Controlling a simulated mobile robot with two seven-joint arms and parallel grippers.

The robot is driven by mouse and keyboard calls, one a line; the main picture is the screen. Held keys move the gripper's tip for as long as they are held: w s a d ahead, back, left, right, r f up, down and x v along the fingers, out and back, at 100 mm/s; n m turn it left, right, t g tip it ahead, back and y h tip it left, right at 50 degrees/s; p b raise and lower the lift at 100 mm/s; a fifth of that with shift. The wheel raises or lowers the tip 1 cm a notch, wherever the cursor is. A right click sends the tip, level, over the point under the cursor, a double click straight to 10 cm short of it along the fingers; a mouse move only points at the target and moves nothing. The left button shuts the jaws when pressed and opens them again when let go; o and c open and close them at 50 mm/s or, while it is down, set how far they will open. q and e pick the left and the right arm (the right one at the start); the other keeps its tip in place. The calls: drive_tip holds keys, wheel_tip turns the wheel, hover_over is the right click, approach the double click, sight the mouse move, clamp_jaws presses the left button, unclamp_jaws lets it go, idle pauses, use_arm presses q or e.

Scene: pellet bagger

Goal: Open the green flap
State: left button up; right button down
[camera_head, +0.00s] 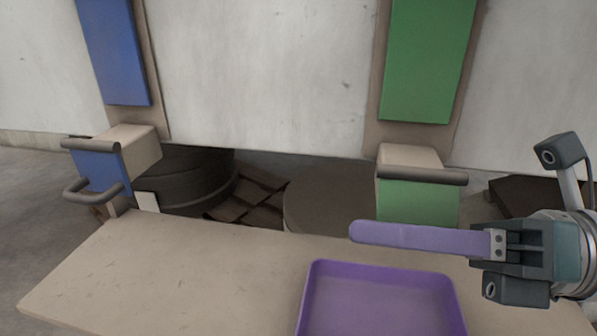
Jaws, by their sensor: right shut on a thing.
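The green flap (408,202) is the front of a beige outlet box under the wall's green strip, with a grey rod along its top edge. It hangs down and looks closed. My right gripper (362,232) reaches in from the right, its long lavender finger lying across the flap's lower part. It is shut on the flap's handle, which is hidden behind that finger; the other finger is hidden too. My left gripper is not in view.
A similar blue flap (97,171) with a grey U-shaped handle (92,191) is at the left. A purple tray (313,297) sits on the beige shelf (190,270) below the green flap. The shelf's left part is clear.

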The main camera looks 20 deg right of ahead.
sight(399, 184)
drive_tip(key=r+m+p, duration=0.1)
drive_tip(key=m+p, duration=0.1)
drive_tip(key=r+m+p, duration=0.2)
drive_tip(key=shift+s+a+m, duration=0.1)
drive_tip(key=shift+s+m, duration=0.1)
drive_tip(key=shift+m, duration=0.1)
drive_tip(key=r+m+p, duration=0.1)
drive_tip(key=m+p, duration=0.1)
drive_tip(key=m, duration=0.1)
drive_tip(key=shift+w+r+p, duration=0.15)
drive_tip(key=shift+r+p, duration=0.15)
drive_tip(key=shift+r, duration=0.05)
drive_tip(key=shift+w+d+r+m+p, duration=0.1)
drive_tip(key=shift+r+m+p, duration=0.1)
drive_tip(key=shift+m+p, duration=0.3)
drive_tip(key=shift+w+d+r+m+p, duration=0.1)
drive_tip(key=shift+r+m+p, duration=0.05)
drive_tip(key=shift+m, duration=0.55)
drive_tip(key=c, duration=1.2)
unclamp_jaws()
drive_tip(key=shift+o, duration=0.2)
drive_tip(key=shift+d, duration=0.1)
drive_tip(key=v, duration=0.9)
drive_tip(key=shift+d+b, duration=0.4)
